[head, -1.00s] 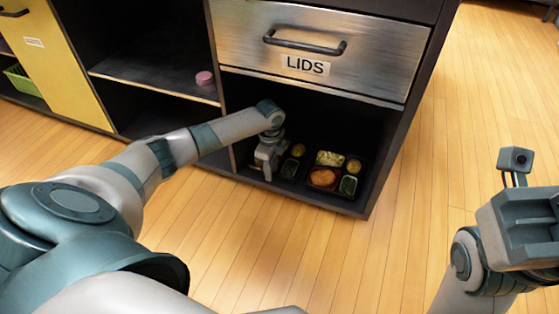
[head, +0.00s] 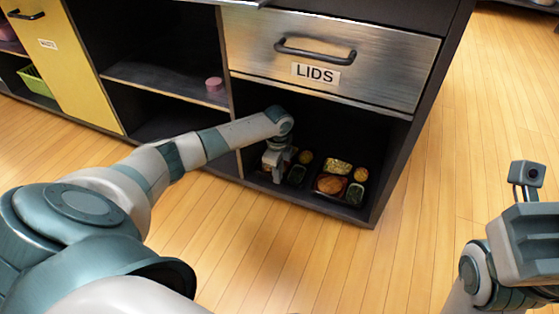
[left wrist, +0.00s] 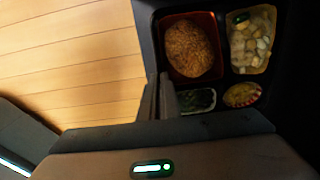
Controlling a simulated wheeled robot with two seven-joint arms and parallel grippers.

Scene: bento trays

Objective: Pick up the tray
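Two black trays with food stand side by side on the cabinet's bottom shelf. The left tray (left wrist: 215,100) fills much of the left wrist view, with a brown patty in a red cup, pale chunks, a dark green portion and a yellow one. My left gripper (head: 277,180) hides much of it in the head view. In the left wrist view its fingers (left wrist: 160,97) are close together at the tray's near rim and appear shut on it. My right gripper (head: 530,240) is at the right edge, its fingertips not clearly shown.
The second tray (head: 321,194) stands just right of my left gripper. The LIDS drawer (head: 365,72) is shut above the bay, and dark cabinet walls close in both sides. A pink round item (head: 214,84) sits on the shelf to the left. The wooden floor in front is clear.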

